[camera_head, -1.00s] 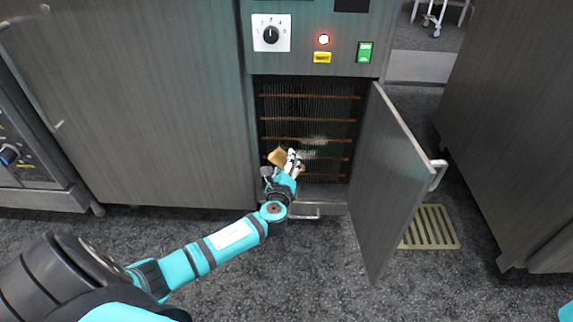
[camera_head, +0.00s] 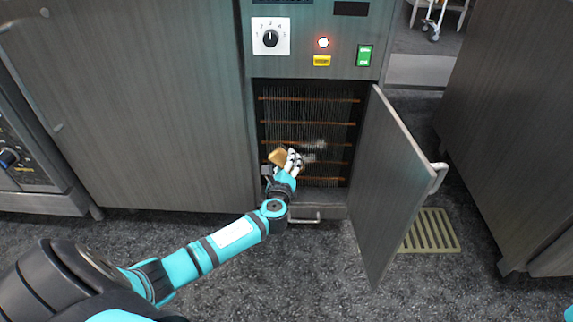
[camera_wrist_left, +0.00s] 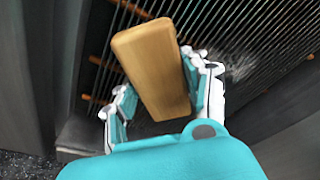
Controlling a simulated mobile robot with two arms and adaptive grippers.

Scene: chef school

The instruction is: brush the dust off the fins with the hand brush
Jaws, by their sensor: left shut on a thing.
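The fins (camera_head: 330,120) stand upright behind horizontal copper tubes in the open cabinet bay. In the left wrist view they also show as dark slats (camera_wrist_left: 250,35). Pale dust (camera_head: 315,147) clings to the fins right of the brush, and it shows as a grey-white patch in the left wrist view (camera_wrist_left: 238,66). My left gripper (camera_head: 290,162) is shut on the hand brush (camera_head: 277,156) in front of the lower left fins. In the left wrist view the wooden brush block (camera_wrist_left: 150,65) sits between its fingers. The bristles are hidden, so contact with the fins cannot be told. My right gripper is out of view.
The cabinet door (camera_head: 390,185) stands open to the right of the bay. A small drawer handle (camera_head: 303,217) is below it. A floor grate (camera_head: 432,231) lies right.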

